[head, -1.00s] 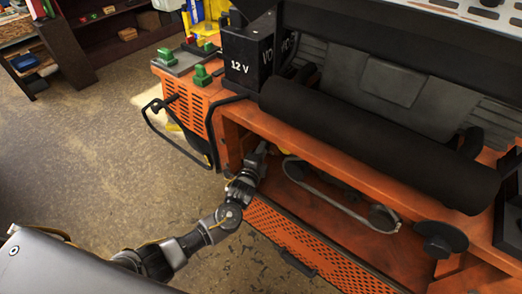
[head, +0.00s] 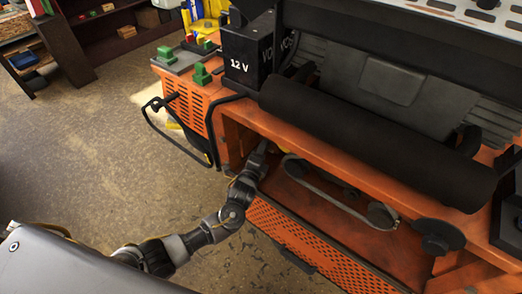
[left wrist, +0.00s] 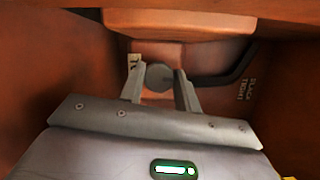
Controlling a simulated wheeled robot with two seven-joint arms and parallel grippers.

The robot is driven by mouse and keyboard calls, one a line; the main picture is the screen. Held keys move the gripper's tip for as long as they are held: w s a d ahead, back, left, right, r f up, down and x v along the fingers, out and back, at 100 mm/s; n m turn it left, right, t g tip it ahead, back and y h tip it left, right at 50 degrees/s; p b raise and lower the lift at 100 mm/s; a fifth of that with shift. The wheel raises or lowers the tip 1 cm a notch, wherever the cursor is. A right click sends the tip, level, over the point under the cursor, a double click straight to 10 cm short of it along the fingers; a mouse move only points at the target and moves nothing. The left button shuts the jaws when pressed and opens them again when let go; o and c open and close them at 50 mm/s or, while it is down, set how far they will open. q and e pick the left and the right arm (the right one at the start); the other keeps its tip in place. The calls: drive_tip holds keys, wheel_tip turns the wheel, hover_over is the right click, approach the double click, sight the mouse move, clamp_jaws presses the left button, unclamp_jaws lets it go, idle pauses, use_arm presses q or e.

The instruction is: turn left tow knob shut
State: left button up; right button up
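The dark round left tow knob (left wrist: 160,76) shows in the left wrist view, in front of an orange block inside the recess. My left gripper (left wrist: 160,80) has one finger on each side of it. The fingers look closed against the knob's sides, with no clear gap. In the head view my left gripper (head: 262,148) reaches into the left end of the orange machine's open front bay, its tips and the knob hidden by the frame. My right gripper is not in view.
A "SLACK TIGHT" label (left wrist: 249,90) sits right of the knob, by a dark curved bar (left wrist: 225,76). Orange walls close in around the hand. A black roller (head: 375,145) overhangs the bay, and a perforated orange panel (head: 300,240) lies below. Open floor (head: 100,150) is at left.

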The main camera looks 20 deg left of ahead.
use_arm(q)
drive_tip(key=o, duration=0.5)
drive_tip(key=shift+c, duration=0.2)
drive_tip(key=s, duration=1)
drive_tip(key=shift+s+a+b, duration=0.25)
drive_tip(key=shift+s+b, duration=0.1)
drive_tip(key=shift+s, duration=0.05)
drive_tip(key=shift+a, duration=0.1)
